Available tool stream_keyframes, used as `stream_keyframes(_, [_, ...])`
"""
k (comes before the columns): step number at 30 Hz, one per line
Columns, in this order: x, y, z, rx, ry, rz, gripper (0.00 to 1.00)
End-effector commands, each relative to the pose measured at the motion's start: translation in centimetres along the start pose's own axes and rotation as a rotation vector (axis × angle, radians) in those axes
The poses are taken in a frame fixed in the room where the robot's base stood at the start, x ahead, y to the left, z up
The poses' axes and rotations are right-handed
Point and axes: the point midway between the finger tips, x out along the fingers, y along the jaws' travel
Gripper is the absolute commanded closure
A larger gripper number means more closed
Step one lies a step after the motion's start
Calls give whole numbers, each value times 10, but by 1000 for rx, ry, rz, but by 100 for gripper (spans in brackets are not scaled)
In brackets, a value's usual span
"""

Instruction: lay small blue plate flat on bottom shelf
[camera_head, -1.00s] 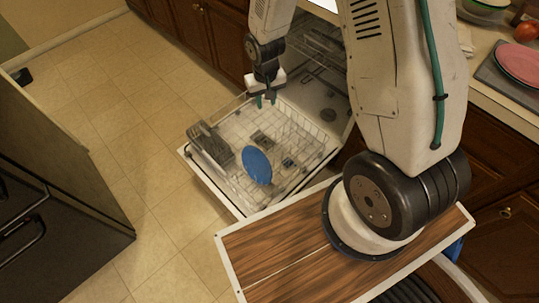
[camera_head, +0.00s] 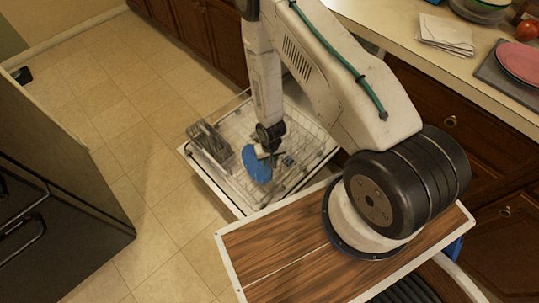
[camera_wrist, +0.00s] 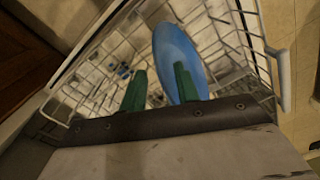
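The small blue plate (camera_head: 256,166) stands tilted in the pulled-out lower dishwasher rack (camera_head: 218,178), left of its middle. My gripper (camera_head: 266,152) is down at the plate's upper edge and partly hides it. In the wrist view the plate (camera_wrist: 178,48) shows as a narrow tilted oval just beyond my green fingers (camera_wrist: 160,86). The fingers are apart. The right finger overlaps the plate in the picture, and the left one is clear of its left edge. I cannot tell whether either finger touches it.
A grey cutlery basket (camera_head: 211,143) sits along the rack's left side. White wire tines fill much of the rack. A counter (camera_head: 400,25) on the right holds papers (camera_head: 445,34), a pink plate (camera_head: 522,62) and bowls. Tiled floor (camera_head: 150,180) is clear on the left.

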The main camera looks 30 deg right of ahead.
Motion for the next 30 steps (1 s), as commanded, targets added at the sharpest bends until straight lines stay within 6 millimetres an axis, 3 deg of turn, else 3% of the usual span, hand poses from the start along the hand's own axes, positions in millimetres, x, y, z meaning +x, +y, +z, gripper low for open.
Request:
stream_keyframes(6, [26, 0, 0, -1, 0, 0, 69])
stream_keyframes(17, [32, 0, 0, -1, 1, 0, 69])
stream_keyframes(21, [32, 0, 0, -1, 0, 0, 100])
stream_keyframes(30, [26, 2, -2, 0, 1, 0, 100])
